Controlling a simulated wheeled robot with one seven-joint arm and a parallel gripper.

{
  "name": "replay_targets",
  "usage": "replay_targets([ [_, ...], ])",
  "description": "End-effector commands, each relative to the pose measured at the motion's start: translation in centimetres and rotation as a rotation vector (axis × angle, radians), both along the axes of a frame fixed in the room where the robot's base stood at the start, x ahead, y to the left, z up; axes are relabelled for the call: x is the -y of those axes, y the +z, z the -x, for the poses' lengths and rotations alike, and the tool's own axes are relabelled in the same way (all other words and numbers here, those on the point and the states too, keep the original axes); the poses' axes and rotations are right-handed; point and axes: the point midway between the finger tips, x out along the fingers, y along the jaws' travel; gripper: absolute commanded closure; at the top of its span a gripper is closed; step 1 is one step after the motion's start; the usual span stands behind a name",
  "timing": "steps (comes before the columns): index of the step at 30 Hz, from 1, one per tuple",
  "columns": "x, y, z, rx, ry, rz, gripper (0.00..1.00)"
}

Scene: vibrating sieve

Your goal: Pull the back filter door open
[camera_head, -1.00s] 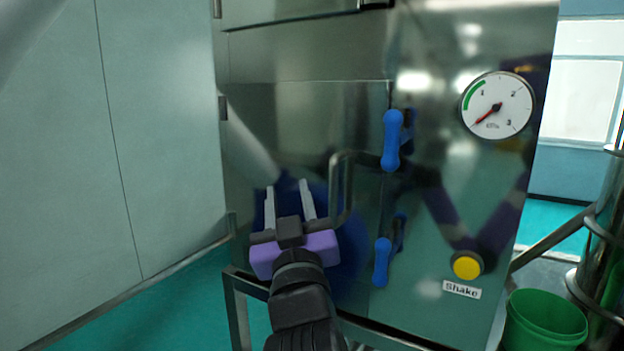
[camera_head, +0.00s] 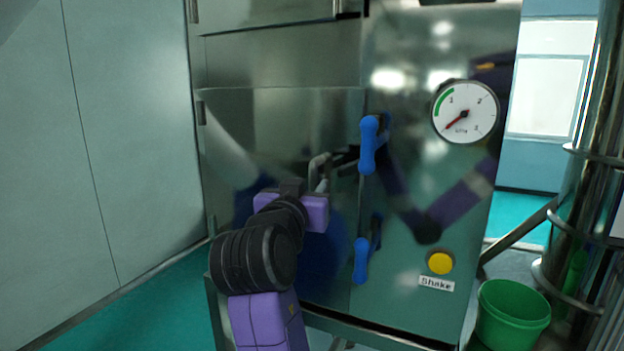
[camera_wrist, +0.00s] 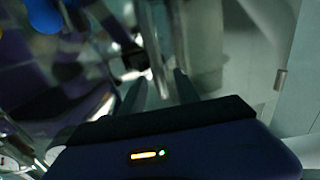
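The back filter door (camera_head: 255,125) is the lower left steel panel of the machine and looks shut, flush with the front. Its bar handle (camera_head: 317,165) stands near its right edge, and my gripper partly hides it. My gripper (camera_head: 319,188) is at the handle, with its fingers mostly hidden in the head view. In the wrist view my gripper (camera_wrist: 160,82) has its fingers apart, with the shiny bar handle (camera_wrist: 164,35) in front of and between them. I cannot tell whether they touch it. A blue upper latch (camera_head: 369,145) and a blue lower latch (camera_head: 361,260) stand about upright beside the door.
A round gauge (camera_head: 465,112) and a yellow Shake button (camera_head: 440,263) are on the panel right of the latches. A green bucket (camera_head: 511,318) stands at lower right. A pale wall (camera_head: 130,150) is close on the left.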

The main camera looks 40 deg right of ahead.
Motion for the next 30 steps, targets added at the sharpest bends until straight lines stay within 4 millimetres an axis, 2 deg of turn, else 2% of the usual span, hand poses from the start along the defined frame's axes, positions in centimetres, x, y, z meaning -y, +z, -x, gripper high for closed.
replay_targets([
  [3, 1.5, 0.2, -0.8, -0.001, -0.001, 0.001, 0.62],
  [7, 2.4, 0.1, -1.4, -0.001, 0.0, 0.001, 0.62],
  [17, 2.8, 0.0, -1.7, 0.001, 0.002, 0.0, 0.62],
  [23, 2.7, 0.0, -1.7, 0.001, 0.002, 0.001, 0.97],
  [24, 2.7, 0.0, -1.7, 0.001, 0.002, 0.001, 1.0],
  [30, 2.7, 0.0, -1.7, 0.001, 0.002, 0.001, 1.0],
])
